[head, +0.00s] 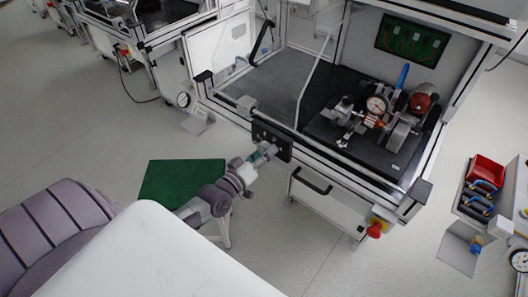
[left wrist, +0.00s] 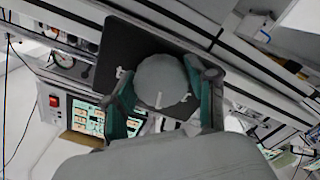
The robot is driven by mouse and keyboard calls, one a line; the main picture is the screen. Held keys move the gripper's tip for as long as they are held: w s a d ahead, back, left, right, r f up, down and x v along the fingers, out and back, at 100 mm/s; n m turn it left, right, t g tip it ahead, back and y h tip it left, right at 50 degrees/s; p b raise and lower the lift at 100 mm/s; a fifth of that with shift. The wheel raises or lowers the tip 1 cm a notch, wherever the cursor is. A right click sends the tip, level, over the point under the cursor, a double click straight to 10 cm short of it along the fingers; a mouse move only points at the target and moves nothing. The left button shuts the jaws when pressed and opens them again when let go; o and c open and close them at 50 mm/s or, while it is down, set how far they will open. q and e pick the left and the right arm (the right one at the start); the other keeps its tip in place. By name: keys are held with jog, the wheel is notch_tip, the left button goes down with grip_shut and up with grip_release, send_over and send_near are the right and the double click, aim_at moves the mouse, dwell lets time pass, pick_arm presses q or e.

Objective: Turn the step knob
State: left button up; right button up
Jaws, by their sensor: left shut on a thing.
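The step knob (left wrist: 160,82) is a round grey knob with a white mark on its face. It sits on a black panel (left wrist: 117,45), where a few white marks show around it. In the head view the black panel (head: 284,149) is mounted on the front frame of the test cabinet. My left gripper (head: 266,152) is at the panel and hides the knob there. In the left wrist view my left gripper (left wrist: 160,70) has its teal fingers on both sides of the knob, shut on it. My right gripper is not in view.
The cabinet holds a motor rig with a gauge (head: 377,104) and a red part (head: 420,103). A drawer with a black handle (head: 312,181) and a red-and-yellow emergency stop (head: 375,229) are to the right of my gripper. A green-topped stand (head: 165,181) is beside my arm.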

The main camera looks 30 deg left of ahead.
pick_arm(q)
jog(key=shift+n, duration=0.6)
jog(key=o, duration=1.2)
jog(key=shift+c, duration=0.2)
jog(key=s+a, duration=0.1)
jog(key=s, duration=1.1)
